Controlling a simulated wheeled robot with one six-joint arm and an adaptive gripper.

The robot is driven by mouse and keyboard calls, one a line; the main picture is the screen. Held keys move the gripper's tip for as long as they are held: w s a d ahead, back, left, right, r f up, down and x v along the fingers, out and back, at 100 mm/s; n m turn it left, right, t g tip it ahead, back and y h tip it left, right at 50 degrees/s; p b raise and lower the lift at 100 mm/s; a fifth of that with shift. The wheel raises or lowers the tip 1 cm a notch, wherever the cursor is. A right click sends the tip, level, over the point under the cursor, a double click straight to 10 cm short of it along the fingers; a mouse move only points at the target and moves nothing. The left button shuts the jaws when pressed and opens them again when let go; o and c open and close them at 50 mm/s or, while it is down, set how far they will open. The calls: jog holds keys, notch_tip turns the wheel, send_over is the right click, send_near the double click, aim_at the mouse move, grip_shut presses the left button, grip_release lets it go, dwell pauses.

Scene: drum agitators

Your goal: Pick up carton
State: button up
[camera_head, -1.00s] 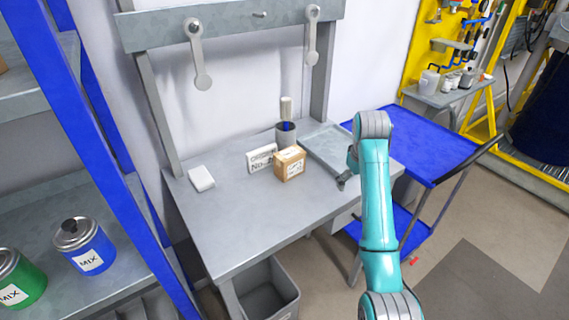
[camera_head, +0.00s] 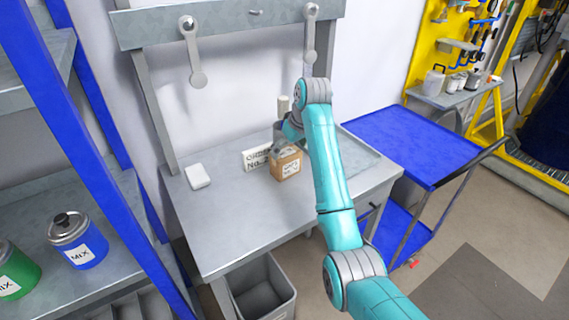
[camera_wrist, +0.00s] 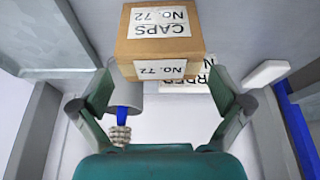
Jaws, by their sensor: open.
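The carton (camera_head: 287,165) is a small brown box with white labels. It stands on the grey workbench (camera_head: 235,225). The wrist view shows the carton (camera_wrist: 160,45) upside down, with labels reading "CAPS No. 72". My gripper (camera_wrist: 160,95) is open, its two fingers pointing at the carton, whose near edge lies around the fingertips. I cannot tell whether the fingers touch it. In the head view my gripper (camera_head: 281,148) is small and partly hidden by my arm, just above and behind the carton's upper left.
A white sign (camera_head: 256,158) stands just left of the carton. A grey cup with a brush (camera_head: 284,106) is behind, partly hidden. A shallow grey tray (camera_head: 358,158) lies to the right. A white block (camera_head: 197,176) lies at left. The bench front is clear.

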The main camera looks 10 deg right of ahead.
aim_at(286, 152)
jog(key=shift+x, duration=2.85)
jog(key=shift+w+r, duration=0.15)
jog(key=shift+w, duration=0.05)
jog(key=c, duration=0.9)
